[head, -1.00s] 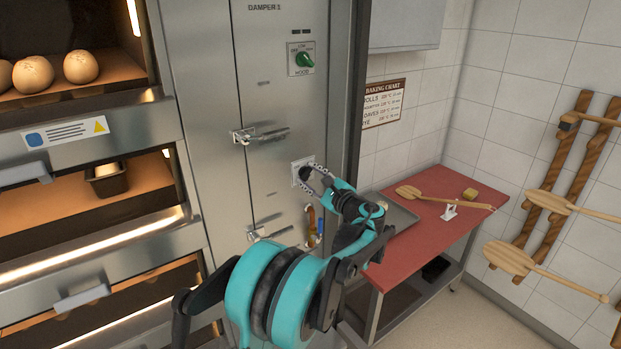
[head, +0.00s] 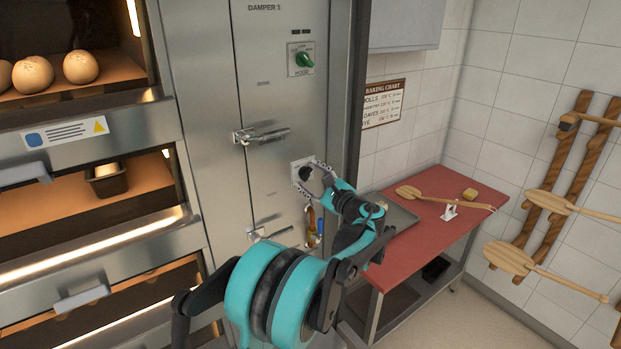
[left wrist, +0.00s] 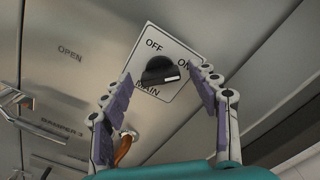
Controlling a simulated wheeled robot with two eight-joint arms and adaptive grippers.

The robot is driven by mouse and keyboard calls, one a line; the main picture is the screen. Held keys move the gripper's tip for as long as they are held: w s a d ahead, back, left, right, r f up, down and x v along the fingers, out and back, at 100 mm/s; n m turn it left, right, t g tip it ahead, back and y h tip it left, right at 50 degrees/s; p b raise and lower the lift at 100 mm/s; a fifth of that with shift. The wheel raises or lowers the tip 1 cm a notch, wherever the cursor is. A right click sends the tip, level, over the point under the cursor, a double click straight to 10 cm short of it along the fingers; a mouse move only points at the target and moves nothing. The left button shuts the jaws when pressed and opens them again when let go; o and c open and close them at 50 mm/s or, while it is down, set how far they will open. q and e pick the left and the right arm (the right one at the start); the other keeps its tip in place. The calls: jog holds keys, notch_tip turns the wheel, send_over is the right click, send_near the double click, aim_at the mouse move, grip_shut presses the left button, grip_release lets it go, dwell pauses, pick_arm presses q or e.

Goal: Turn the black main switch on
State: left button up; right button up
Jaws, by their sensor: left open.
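The black main switch (head: 305,173) is a round knob on a white plate on the steel oven panel. In the left wrist view the black knob (left wrist: 160,70) sits on a plate marked OFF, ON and MAIN. A pale mark shows on its lower right side; I cannot tell for sure which label it points to. My left gripper (head: 318,178) is open in front of the plate. In the left wrist view its two purple-padded fingers (left wrist: 164,84) stand to either side of the knob, with gaps visible on both sides. My right gripper is not in view.
A green hood knob (head: 303,59) is above the switch. Door latches (head: 262,136) stick out to its left. Coloured handles (head: 314,232) hang below it. A red table (head: 440,226) with a tray and a wooden peel stands to the right.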

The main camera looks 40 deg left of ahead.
pick_arm(q)
jog(key=v, duration=1.2)
